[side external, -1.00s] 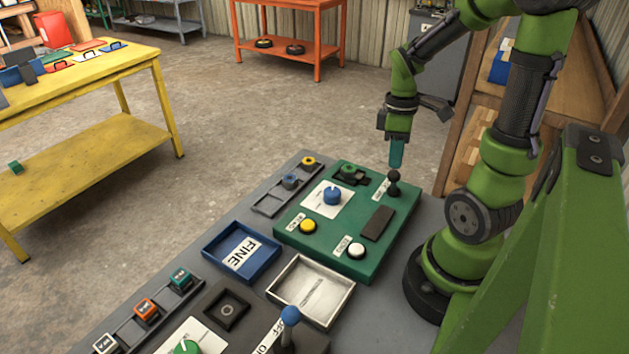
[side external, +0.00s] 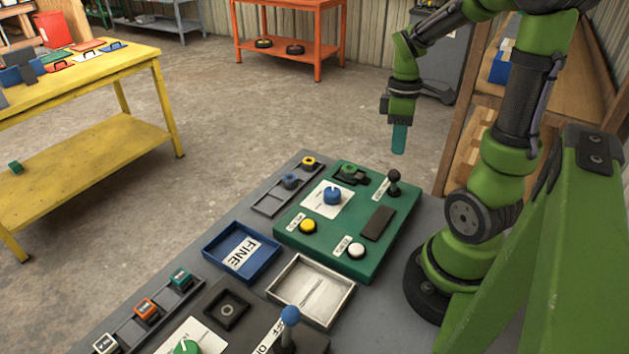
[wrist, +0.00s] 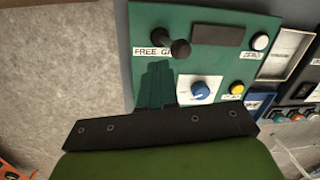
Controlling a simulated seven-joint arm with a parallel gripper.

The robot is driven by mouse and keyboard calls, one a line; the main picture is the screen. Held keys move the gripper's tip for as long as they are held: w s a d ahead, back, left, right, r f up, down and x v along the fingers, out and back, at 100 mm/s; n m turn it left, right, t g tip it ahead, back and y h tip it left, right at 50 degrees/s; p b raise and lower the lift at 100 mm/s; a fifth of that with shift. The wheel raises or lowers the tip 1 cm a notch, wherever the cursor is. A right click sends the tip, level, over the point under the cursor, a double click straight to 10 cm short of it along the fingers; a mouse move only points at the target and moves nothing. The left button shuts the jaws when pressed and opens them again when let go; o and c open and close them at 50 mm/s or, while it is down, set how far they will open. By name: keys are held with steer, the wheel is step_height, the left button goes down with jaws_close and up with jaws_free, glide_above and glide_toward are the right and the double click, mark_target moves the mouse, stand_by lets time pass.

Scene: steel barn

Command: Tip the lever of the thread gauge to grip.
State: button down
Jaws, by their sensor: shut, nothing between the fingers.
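The thread gauge is a green panel (side external: 330,245) on the grey bench. Its black lever (side external: 394,183) stands at the right corner, beside a white label. In the wrist view the lever (wrist: 171,41) shows as two dark round ends joined by a short shaft; the label (wrist: 150,52) reads "FREE G" with the rest covered. I cannot tell for sure which way the lever leans. My gripper (side external: 399,150) is shut and empty, teal fingers pointing down, above and apart from the lever. In the wrist view the fingers (wrist: 157,75) lie just below the lever and label.
The panel also carries a blue dial (side external: 332,196), a yellow button (side external: 308,226), a white button (side external: 356,250) and a dark plate (side external: 378,222). A blue tray (side external: 213,252) and a metal tray (side external: 275,291) stand nearer the camera. Above the panel there is free room.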

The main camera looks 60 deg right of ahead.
step_height(320, 180, up, 9)
steer(key=w+a, duration=0.1)
steer(key=w+a+m+t, duration=0.1)
steer(key=a+m+t, duration=0.2)
steer(key=a, duration=0.7)
steer(key=w+a+r+m+t+y, duration=0.1)
steer(key=a+m+t, duration=0.2)
steer(key=a, duration=0.6)
steer(key=shift+w+a+r+m+t, duration=0.2)
steer(key=shift+w+a+m+t, duration=0.2)
steer(key=shift+t, duration=0.6)
